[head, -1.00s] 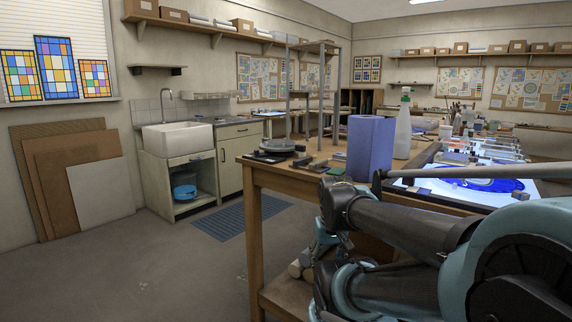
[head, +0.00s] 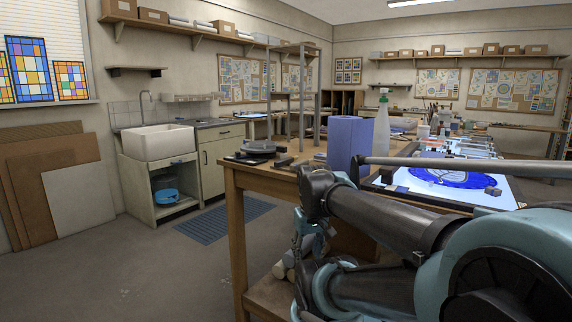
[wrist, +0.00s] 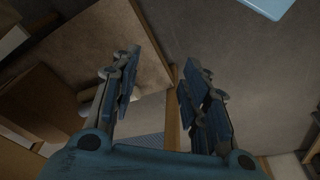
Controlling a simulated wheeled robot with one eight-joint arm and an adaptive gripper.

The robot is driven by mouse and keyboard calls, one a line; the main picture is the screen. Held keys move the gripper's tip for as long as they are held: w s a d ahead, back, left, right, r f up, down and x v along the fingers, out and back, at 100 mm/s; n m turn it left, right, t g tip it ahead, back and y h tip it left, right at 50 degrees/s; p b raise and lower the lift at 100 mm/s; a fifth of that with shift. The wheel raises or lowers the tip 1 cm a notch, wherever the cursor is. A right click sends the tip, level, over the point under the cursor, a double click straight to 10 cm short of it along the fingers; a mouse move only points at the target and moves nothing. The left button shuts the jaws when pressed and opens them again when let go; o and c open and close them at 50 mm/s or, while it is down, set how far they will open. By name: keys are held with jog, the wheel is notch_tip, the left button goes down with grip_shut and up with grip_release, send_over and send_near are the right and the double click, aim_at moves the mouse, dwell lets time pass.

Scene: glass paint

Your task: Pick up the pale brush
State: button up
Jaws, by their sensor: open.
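No pale brush can be made out for certain in either view. Several thin upright tools (head: 432,108) stand in containers far back on the workbench, too small to tell apart. My gripper (wrist: 155,82) shows in the wrist view with its two fingers spread apart and nothing between them. In the head view my arm covers the front right of the picture, and the gripper is mostly hidden low beside the bench.
The wooden workbench (head: 262,173) carries a blue paper roll (head: 349,143), a spray bottle (head: 382,125) and a lit panel (head: 400,181) with a blue painted piece (head: 452,178). A sink (head: 157,143) stands at the left wall. The floor (head: 130,265) at left is clear.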

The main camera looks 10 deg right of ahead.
jog(key=w+a+r+n+g, duration=0.2)
jog(key=w+r+n, duration=2.4)
jog(key=w+r, duration=1.05)
send_over(286, 159)
jog(key=w, duration=0.1)
jog(key=f, duration=1)
jog(key=shift+w+a+f, duration=0.15)
jog(key=shift+a+f, duration=0.1)
jog(key=shift+f, duration=0.1)
jog(key=shift+s+d+f, duration=0.15)
jog(key=shift+f, duration=1.25)
jog(key=shift+s+d+f, duration=0.1)
jog(key=shift+s+f, duration=0.05)
jog(key=shift+f, duration=1.25)
grip_shut()
